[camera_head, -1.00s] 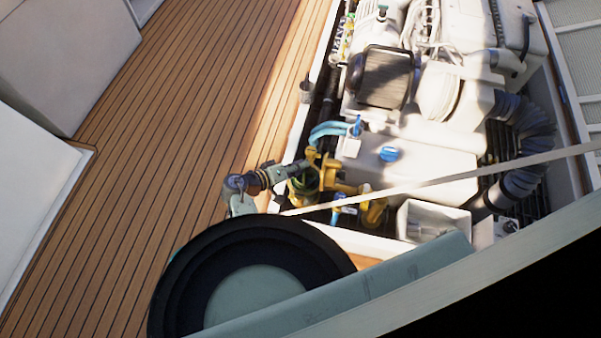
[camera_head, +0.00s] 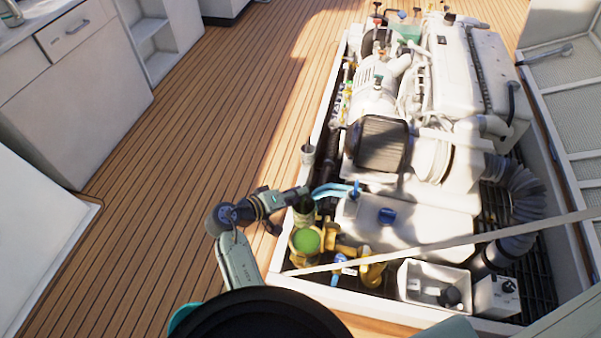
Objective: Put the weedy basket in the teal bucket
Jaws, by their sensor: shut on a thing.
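My gripper (camera_head: 300,198) is at the end of my arm, which reaches in from the left over the near-left corner of the engine hatch. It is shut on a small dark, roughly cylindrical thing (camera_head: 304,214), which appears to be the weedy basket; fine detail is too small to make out. The thing is just above and behind a yellow-brass strainer housing (camera_head: 297,246) with a green round top or inside (camera_head: 307,240). I cannot tell whether it is fully clear of the housing. A teal rim (camera_head: 183,317), probably the teal bucket, shows at the bottom edge, mostly hidden by my black round body part.
A white bin (camera_head: 432,288) sits at the near edge. A pale strap (camera_head: 440,244) crosses the hatch. A grey cup (camera_head: 307,154) stands on the left rim. Wooden deck at left is clear.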

